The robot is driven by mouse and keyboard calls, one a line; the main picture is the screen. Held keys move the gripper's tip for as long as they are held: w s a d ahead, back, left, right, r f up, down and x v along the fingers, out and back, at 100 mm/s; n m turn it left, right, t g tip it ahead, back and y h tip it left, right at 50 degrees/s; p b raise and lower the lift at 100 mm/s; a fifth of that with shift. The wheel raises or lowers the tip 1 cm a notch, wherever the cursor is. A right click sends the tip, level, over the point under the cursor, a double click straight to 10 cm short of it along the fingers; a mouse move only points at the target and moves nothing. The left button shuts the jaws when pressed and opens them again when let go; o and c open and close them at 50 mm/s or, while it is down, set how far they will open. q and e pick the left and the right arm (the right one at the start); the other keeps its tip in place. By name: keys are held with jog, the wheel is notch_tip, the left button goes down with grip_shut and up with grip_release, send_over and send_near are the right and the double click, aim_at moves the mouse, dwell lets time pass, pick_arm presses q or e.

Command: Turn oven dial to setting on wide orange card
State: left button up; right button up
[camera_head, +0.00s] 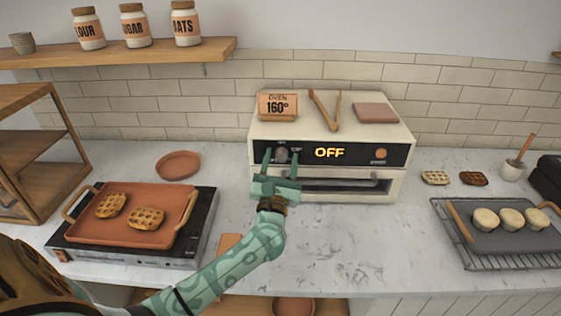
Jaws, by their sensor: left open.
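The white oven (331,127) stands on the marble counter against the tiled wall. Its lit display (329,153) reads OFF. The dark dial (282,155) is on the left of the black panel, partly behind my gripper. The wide orange card (278,106) stands on top of the oven at the left and reads OVEN 160°. My left gripper (281,157) is open, its two fingers pointing up on either side of the dial in the picture. I cannot tell whether they touch it. My right gripper is not in view.
Wooden tongs (323,111) and a brown pad (376,113) lie on the oven. A griddle tray (165,228) with two waffles is at left. A grey tray (492,236) with pale pastries is at right.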

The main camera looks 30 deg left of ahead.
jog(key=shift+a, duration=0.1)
pick_arm(q)
jog(key=c, duration=1)
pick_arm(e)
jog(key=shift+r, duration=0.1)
